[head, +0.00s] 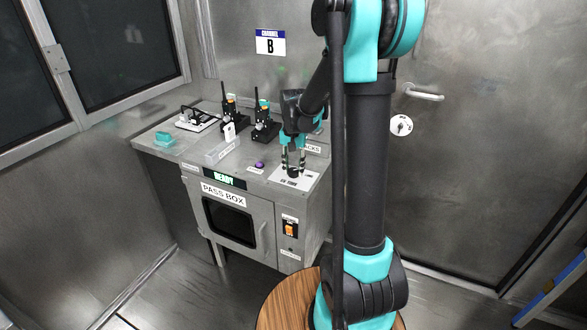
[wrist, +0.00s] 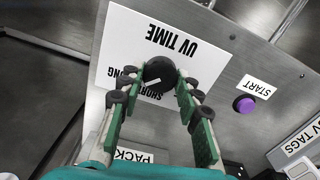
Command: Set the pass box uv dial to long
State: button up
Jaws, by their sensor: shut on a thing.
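The UV dial (wrist: 160,71) is a round black knob with a short white pointer line, on a white plate (wrist: 125,42) marked UV TIME, which reads upside down in the wrist view. Its pointer slants toward the lower left of that view, near the partly covered SHORT and LONG labels. My gripper (wrist: 158,79) is shut on the dial, one green-padded finger on each side. In the head view my gripper (head: 293,168) points down at the plate on the right top of the pass box (head: 229,225). The fingers hide part of the dial there.
A purple START button (wrist: 244,104) sits beside the plate. The pass box display (head: 224,179) reads READY, and an orange switch (head: 290,230) is on its front. Black devices (head: 265,125) and a clear tray (head: 222,150) stand behind on the counter.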

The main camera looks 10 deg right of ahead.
aim_at(294, 170)
jog(key=shift+m, duration=1.2)
jog(key=o, duration=1.1)
jog(key=shift+o, duration=0.2)
jog(key=shift+r, duration=0.1)
notch_tip(294, 170, up, 12)
jog(key=s+d+f+n+t, duration=0.2)
jog(key=s+f+n, duration=0.2)
jog(key=s+f, duration=0.3)
jog(key=s+d+f+n+t, duration=0.2)
jog(key=s+f, duration=0.5)
jog(key=s, duration=0.8)
jog(key=shift+s+f+n, duration=0.15)
jog(key=shift+f+n, duration=0.05)
jog(key=shift+n, duration=0.7)
